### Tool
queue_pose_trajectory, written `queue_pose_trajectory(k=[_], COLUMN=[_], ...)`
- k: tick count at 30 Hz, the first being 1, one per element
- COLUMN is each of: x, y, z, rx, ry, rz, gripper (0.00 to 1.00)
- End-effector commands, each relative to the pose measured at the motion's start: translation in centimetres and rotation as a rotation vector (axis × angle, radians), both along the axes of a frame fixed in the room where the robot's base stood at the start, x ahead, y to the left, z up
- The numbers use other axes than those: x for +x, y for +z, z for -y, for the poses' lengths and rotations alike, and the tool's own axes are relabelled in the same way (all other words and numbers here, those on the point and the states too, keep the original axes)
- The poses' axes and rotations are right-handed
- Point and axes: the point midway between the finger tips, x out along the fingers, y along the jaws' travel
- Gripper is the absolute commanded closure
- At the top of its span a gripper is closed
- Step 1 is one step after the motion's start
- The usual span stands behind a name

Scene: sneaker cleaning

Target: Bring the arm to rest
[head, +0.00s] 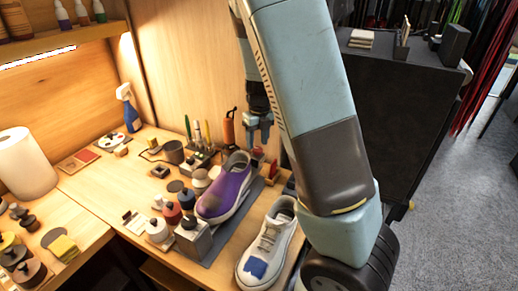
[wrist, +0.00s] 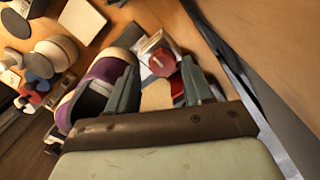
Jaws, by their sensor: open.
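My arm rises from the lower right of the head view and bends over the workbench. My gripper (head: 259,130) hangs fingers down above the bench, behind the purple sneaker (head: 225,188). In the wrist view my gripper (wrist: 160,84) has its fingers apart, with nothing held between them. The purple sneaker (wrist: 92,78) shows left of and partly behind the left finger. A red-topped item (wrist: 161,62) lies beyond the fingertips, apart from them as far as I can tell. A white sneaker with a blue patch (head: 266,250) sits at the bench's front right edge.
A paper towel roll (head: 27,163) and spray bottle (head: 129,108) stand farther left. A wooden wall (head: 185,60) backs the bench; a dark cabinet (head: 400,120) stands right.

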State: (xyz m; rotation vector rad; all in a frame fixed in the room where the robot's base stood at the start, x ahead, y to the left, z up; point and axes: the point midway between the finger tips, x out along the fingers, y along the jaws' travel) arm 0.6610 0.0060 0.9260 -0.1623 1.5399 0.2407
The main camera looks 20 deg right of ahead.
Motion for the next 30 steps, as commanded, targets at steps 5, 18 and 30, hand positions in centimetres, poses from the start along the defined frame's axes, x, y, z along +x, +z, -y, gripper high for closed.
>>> queue_pose_trajectory(k=[5,18,30], x=[0.1,-1.5,-7.0], y=[0.1,2.8,10.9], z=[0.1,-0.2,-0.5], rx=[-0.001,0.053,0.091], ry=[-0.004,0.224,0.932], rz=[0.004,0.040,0.220], gripper=[0.49,0.49,0.49])
